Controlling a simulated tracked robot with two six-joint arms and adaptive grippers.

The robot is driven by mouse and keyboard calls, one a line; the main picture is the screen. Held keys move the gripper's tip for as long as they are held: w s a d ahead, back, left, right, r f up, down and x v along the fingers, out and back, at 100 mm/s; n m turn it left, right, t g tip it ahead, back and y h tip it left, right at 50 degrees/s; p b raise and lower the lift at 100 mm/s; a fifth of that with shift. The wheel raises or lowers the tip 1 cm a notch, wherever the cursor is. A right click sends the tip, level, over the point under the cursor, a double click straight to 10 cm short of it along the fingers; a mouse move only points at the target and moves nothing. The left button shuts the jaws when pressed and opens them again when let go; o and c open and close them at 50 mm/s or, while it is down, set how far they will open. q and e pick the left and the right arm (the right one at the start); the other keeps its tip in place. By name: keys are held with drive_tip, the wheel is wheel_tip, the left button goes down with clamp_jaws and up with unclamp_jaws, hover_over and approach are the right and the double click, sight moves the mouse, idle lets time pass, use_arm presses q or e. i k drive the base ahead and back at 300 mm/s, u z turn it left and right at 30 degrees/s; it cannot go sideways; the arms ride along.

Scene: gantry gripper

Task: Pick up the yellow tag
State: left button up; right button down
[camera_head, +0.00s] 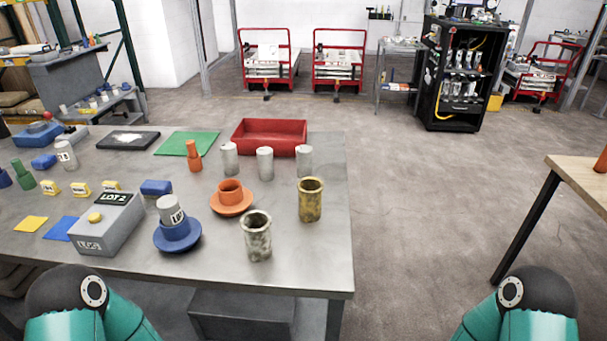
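A flat yellow square (31,224) lies on the grey table near its left side, beside a flat blue square (62,228). I cannot tell which of these is the yellow tag. Only teal and dark parts of my two arms show at the bottom left and bottom right. Neither gripper is in view.
On the grey table (300,275) stand a grey box (105,232) marked LOT 2, a blue dish (177,238) holding a grey cylinder, an orange cup on a saucer, metal cups (257,238) and a red tray (270,149). A wooden table (580,180) is at right; floor between is clear.

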sight(51, 188)
drive_tip(key=z, duration=1.55)
drive_tip(key=i, duration=0.1)
drive_tip(key=u, duration=4)
drive_tip(key=k, duration=1.2)
drive_tip(key=u, duration=1.1)
drive_tip(key=i, duration=1.25)
drive_tip(key=z, duration=0.85)
drive_tip(key=i, duration=1.1)
drive_tip(key=z, duration=1)
